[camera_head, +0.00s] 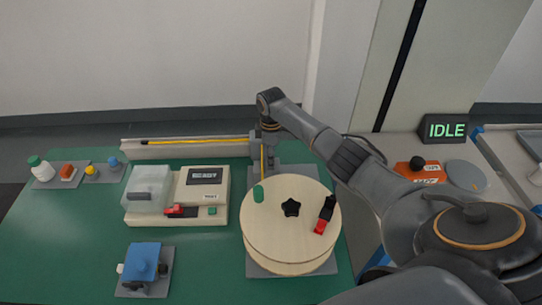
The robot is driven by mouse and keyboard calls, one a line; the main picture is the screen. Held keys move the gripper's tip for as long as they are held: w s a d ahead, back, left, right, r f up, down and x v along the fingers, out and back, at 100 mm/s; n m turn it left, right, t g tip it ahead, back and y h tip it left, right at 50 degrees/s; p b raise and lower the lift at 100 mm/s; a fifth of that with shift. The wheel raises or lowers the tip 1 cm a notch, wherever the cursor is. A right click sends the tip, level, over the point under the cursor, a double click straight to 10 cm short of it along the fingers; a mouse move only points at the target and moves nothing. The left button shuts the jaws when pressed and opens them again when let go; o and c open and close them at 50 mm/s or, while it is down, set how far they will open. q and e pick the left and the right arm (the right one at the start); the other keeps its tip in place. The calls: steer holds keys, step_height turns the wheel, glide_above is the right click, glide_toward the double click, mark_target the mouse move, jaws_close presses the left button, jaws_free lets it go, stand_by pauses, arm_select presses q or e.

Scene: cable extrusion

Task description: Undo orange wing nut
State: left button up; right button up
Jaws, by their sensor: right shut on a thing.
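My right arm comes in from the right, and my right gripper (266,143) points down at the right end of the long trough (185,151), behind the round wooden disc (272,219). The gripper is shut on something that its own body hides. I cannot make out an orange wing nut anywhere in this view. A thin yellow strand (263,163) shows upright just below the gripper. My left gripper is not in view.
A beige device (200,190) with a clear cover stands left of the disc. A blue fixture (145,262) sits in front. An IDLE display (447,130) stands at the right. Green tabletop is bare at the left.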

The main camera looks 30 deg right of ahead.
steer(key=shift+n, duration=0.5)
steer(key=o, duration=1.2)
steer(key=shift+c, duration=0.2)
steer(key=shift+r, duration=0.2)
step_height(320, 180, up, 12)
steer(key=shift+f, duration=0.2)
